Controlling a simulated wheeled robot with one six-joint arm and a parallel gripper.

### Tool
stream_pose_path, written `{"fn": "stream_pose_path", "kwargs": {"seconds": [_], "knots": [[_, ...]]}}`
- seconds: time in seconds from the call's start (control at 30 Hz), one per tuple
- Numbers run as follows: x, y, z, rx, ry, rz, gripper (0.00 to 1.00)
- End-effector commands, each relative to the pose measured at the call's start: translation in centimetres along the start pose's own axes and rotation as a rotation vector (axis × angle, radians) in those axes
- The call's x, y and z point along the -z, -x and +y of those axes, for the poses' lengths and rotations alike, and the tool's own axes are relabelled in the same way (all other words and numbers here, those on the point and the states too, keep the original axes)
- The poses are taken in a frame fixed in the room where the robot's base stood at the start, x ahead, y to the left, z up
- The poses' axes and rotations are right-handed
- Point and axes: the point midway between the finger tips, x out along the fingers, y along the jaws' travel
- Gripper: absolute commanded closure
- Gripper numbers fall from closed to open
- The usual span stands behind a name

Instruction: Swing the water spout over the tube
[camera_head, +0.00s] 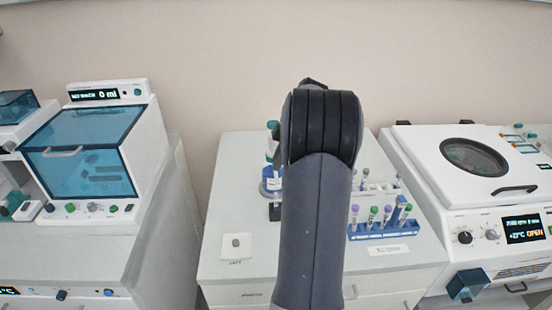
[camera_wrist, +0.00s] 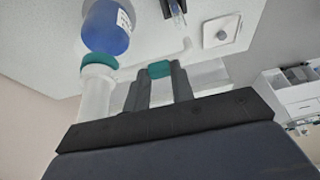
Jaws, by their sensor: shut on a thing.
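In the wrist view my gripper (camera_wrist: 160,76) is shut on a small teal block (camera_wrist: 160,69). A thin pale spout (camera_wrist: 178,51) runs close by the block, with its bent end beyond the fingertips. Whether the block is fixed to the spout is hard to tell. A tube in a dark holder (camera_wrist: 173,10) stands farther off at the top edge, apart from the spout end. The dark holder also shows in the head view (camera_head: 275,212). My arm hides the gripper and the spout there.
A tube rack (camera_head: 384,229) stands right of my arm. A white pad with a grey piece (camera_head: 236,253) lies left. A centrifuge (camera_head: 470,170) stands far right.

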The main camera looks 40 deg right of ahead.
Motion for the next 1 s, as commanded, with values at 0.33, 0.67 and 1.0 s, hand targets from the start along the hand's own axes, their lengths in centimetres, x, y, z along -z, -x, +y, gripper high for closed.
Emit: {"fn": "stream_pose_path", "kwargs": {"seconds": [0.33, 0.67, 1.0], "knots": [[-0.08, 0.12, 0.04, 0.002, 0.012, -0.001, 1.0], [-0.09, 0.09, 0.03, 0.002, 0.01, -0.001, 0.59], [-0.1, 0.28, 0.05, 0.002, 0.009, -0.001, 0.55]]}}
